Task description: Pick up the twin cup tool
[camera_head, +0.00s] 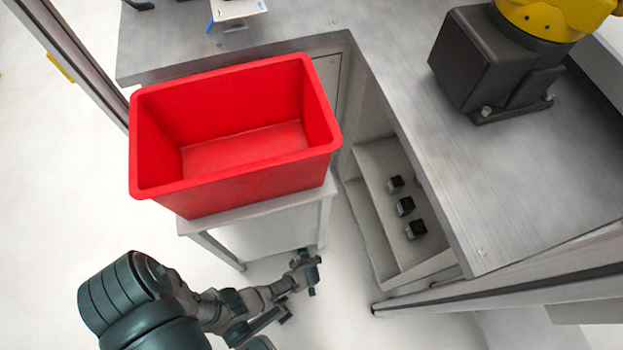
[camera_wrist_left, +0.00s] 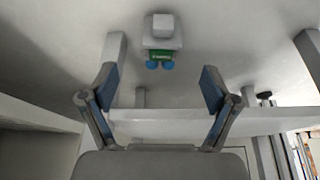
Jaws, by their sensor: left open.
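The twin cup tool (camera_wrist_left: 162,45) shows in the left wrist view, above the middle of the picture. It has a pale grey block body, a green band and two round blue cups pointing down in the picture. It is seen against a pale grey surface; I cannot tell what it rests on. My left gripper (camera_wrist_left: 160,88) is open, its blue-padded fingers apart on either side below the tool, with nothing between them. In the head view my left gripper (camera_head: 306,270) is beside the small table, low down. I do not make out the tool there. My right gripper is out of view.
A red bin (camera_head: 240,180) stands on a small grey table (camera_head: 270,204) in the head view. To the right are a shelf (camera_head: 375,160) with three dark blocks (camera_head: 405,206) and a metal worktop (camera_head: 480,190) with a yellow arm (camera_head: 550,15). A pale slab (camera_wrist_left: 185,122) crosses the wrist view.

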